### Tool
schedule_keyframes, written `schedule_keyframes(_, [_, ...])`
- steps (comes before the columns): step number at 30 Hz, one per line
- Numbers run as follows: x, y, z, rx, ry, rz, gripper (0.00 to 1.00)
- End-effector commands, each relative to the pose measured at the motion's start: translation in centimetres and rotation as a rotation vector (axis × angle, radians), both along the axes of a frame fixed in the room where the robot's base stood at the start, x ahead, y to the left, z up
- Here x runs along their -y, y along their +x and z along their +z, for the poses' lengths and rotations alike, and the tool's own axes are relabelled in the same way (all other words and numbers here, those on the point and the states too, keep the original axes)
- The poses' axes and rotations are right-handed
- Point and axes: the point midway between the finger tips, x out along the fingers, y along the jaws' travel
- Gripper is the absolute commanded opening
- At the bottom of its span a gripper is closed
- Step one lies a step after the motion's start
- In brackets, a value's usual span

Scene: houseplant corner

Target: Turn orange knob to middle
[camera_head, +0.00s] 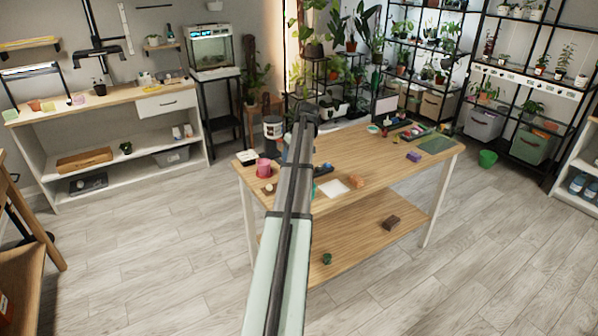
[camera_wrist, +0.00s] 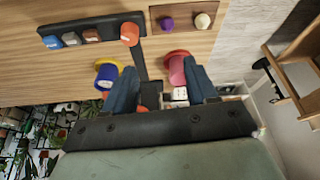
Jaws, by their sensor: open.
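In the wrist view, an orange round knob (camera_wrist: 129,33) sits at the right end of a dark strip (camera_wrist: 112,25) that also carries blue, grey and brown pieces. A dark bar runs from beside the knob toward my gripper. My gripper (camera_wrist: 161,84) is open, its two dark-blue fingers spread below the knob in the picture, apart from it. Nothing is clearly held between them. In the head view, my arm reaches over the wooden table (camera_head: 395,155); the orange knob cannot be made out there.
A blue pot (camera_wrist: 107,76) on a yellow saucer is close to the left finger. A pink pot (camera_wrist: 177,71) is close to the right finger. A wooden board (camera_wrist: 184,17) with purple and cream pieces lies beyond.

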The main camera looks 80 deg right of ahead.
Motion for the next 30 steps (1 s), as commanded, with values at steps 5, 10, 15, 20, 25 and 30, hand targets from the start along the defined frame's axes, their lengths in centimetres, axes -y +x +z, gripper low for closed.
schedule_keyframes(5, [1.7,-4.2,1.6,0.004,-0.016,-0.024,0.57])
schedule_keyframes(10, [2.1,-5.1,1.7,0.004,-0.02,-0.028,0.57])
schedule_keyframes(15, [2.5,-4.5,0.1,0.004,-0.018,-0.027,0.57])
schedule_keyframes(20, [3.2,-3.7,-2.4,0.004,-0.018,-0.027,0.57])
schedule_keyframes(25, [3.9,-2.9,-5.2,0.004,-0.018,-0.028,0.57])
schedule_keyframes(30, [4.6,-2.0,-7.7,0.004,-0.018,-0.027,0.57])
